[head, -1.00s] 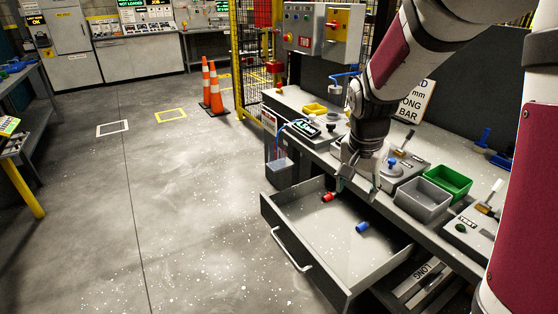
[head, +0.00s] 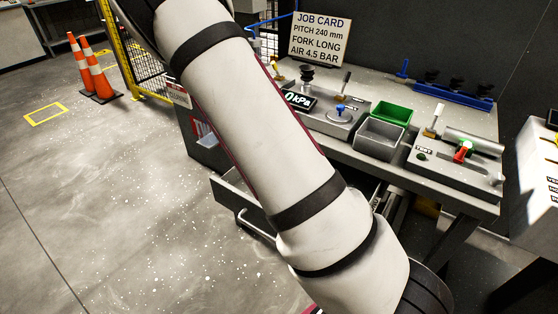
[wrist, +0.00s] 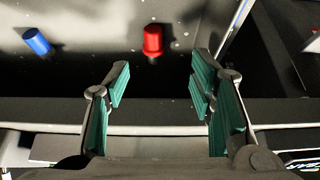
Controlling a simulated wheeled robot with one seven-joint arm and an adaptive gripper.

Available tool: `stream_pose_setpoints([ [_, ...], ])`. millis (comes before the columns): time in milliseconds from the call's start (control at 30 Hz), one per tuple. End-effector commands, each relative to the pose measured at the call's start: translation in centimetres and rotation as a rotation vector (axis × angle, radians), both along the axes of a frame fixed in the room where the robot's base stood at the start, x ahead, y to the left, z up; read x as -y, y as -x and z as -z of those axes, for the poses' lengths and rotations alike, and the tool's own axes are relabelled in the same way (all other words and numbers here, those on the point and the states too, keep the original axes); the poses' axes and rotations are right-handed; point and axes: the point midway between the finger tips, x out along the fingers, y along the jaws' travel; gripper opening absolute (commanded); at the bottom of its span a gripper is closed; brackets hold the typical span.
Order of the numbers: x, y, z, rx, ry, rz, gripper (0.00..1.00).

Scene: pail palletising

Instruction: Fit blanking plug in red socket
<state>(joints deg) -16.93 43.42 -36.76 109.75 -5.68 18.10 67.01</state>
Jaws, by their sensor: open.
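My gripper (wrist: 162,78) is open and empty in the wrist view, its teal-padded fingers apart. A red plug-like piece (wrist: 153,40) lies on the drawer floor beyond the fingertips, about in line with the gap and clear of both fingers. A blue plug-like piece (wrist: 37,41) lies to its left. In the head view, my arm hides the gripper and both pieces.
The open drawer (head: 229,196) is mostly hidden by my arm; its edge (wrist: 150,129) crosses the wrist view. A grey bin (head: 380,139) and green bin (head: 392,112) stand on the bench, beside a fixture with a blue knob (head: 340,108).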

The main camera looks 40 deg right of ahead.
Motion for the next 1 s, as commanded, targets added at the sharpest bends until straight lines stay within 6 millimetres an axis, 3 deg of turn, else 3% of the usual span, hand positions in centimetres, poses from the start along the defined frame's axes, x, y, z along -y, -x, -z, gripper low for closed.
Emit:
stream_pose_setpoints([
  [100,0.9,-0.2,1.6,-0.002,0.001,0.001,0.50],
  [367,1.8,-0.4,3.0,-0.001,-0.001,0.000,0.50],
  [633,4.0,-0.6,6.0,-0.002,0.000,0.000,0.50],
  [967,4.3,-0.7,6.7,0.000,-0.001,-0.001,0.50],
  [1000,4.3,-0.7,6.7,0.000,-0.001,-0.001,0.45],
])
